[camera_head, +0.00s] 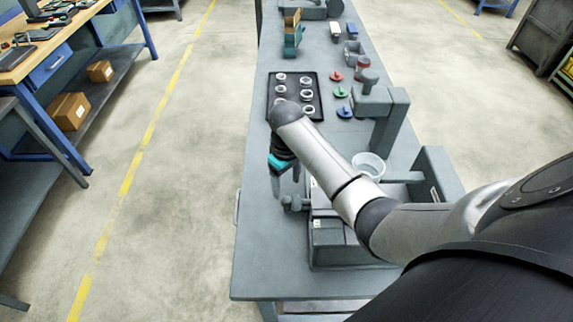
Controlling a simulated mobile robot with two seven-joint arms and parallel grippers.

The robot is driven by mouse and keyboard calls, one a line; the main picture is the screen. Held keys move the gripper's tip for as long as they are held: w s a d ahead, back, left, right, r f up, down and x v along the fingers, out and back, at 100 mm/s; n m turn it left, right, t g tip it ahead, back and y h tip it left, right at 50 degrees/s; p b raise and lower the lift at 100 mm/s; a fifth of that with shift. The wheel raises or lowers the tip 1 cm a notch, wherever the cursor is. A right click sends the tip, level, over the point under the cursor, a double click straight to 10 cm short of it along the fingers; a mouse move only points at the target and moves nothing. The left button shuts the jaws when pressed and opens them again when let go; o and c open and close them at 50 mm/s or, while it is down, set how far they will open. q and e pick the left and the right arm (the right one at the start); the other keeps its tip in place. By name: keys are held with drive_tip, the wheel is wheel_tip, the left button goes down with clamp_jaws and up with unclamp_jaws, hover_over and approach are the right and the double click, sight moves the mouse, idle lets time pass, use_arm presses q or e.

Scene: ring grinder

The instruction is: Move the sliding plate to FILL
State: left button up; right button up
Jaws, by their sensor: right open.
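The grey ring grinder (395,118) stands at the near end of the bench. A clear cup (368,162) sits on it, beside its upright column. A round grey knob (291,203) sticks out at the left of its base (340,254). My right arm crosses in front of the machine, so the sliding plate and any FILL mark cannot be made out. My right gripper (285,182) points down with its fingers apart and empty, just above and left of the knob. I cannot tell whether it touches the knob. My left gripper is not in view.
A black tray (271,103) with several metal rings lies beyond my gripper. Red (336,76), green (341,92) and blue (345,112) knobbed pieces lie to its right. The bench (262,265) is bare at its near left corner.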

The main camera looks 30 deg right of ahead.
wheel_tip(320, 180, up, 6)
drive_tip(key=shift+f, duration=0.1)
idle(0.6)
